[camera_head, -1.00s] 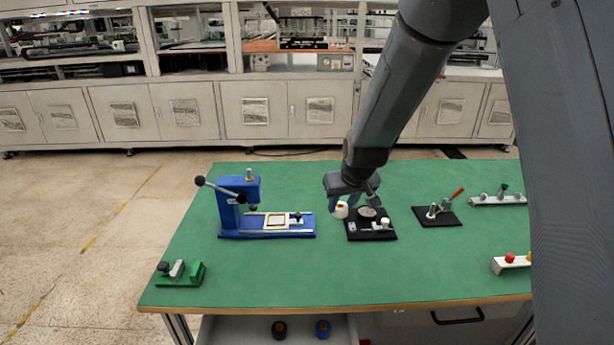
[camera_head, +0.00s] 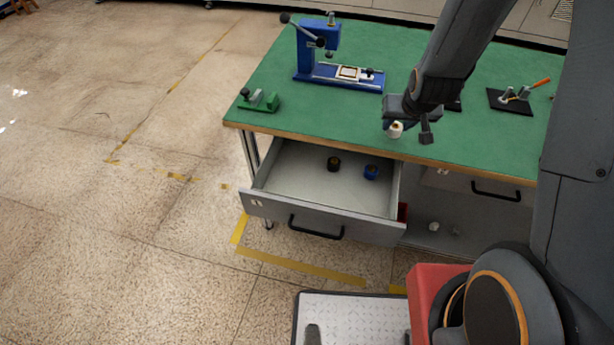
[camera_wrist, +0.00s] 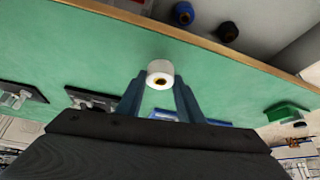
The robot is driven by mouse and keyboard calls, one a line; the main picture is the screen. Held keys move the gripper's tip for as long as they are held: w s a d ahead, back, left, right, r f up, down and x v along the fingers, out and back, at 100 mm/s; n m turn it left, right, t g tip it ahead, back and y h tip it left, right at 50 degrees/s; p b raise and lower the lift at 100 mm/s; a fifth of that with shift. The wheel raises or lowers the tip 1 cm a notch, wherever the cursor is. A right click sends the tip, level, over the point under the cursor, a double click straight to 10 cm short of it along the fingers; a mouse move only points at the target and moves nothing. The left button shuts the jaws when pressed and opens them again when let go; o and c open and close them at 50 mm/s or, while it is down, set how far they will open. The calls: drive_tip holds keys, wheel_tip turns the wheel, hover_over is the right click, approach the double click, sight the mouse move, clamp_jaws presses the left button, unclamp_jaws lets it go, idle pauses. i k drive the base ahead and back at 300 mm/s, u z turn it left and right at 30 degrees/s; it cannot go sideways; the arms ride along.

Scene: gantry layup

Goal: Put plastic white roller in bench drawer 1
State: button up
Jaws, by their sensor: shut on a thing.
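The white plastic roller (camera_head: 395,130) is held at the tip of my gripper (camera_head: 391,124), over the front part of the green bench top. The wrist view shows the roller (camera_wrist: 160,74) between the two blue-grey fingers (camera_wrist: 159,92), with a brown spot at its core. My gripper is shut on it. The bench drawer (camera_head: 318,213), labelled 1, is pulled open below the bench edge, to the left of my gripper. Inside the drawer, toward the back, are a black roll (camera_head: 333,163) and a blue roll (camera_head: 371,171).
A blue lever press (camera_head: 325,60) and a green fixture (camera_head: 259,101) stand on the bench top (camera_head: 290,105) to the left. A black plate with an orange-handled clamp (camera_head: 512,100) lies to the right. The drawer's left and front floor area is bare.

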sight(325, 198)
drive_tip(key=u, duration=1.1)
drive_tip(key=k, duration=0.85)
drive_tip(key=z, duration=1.3)
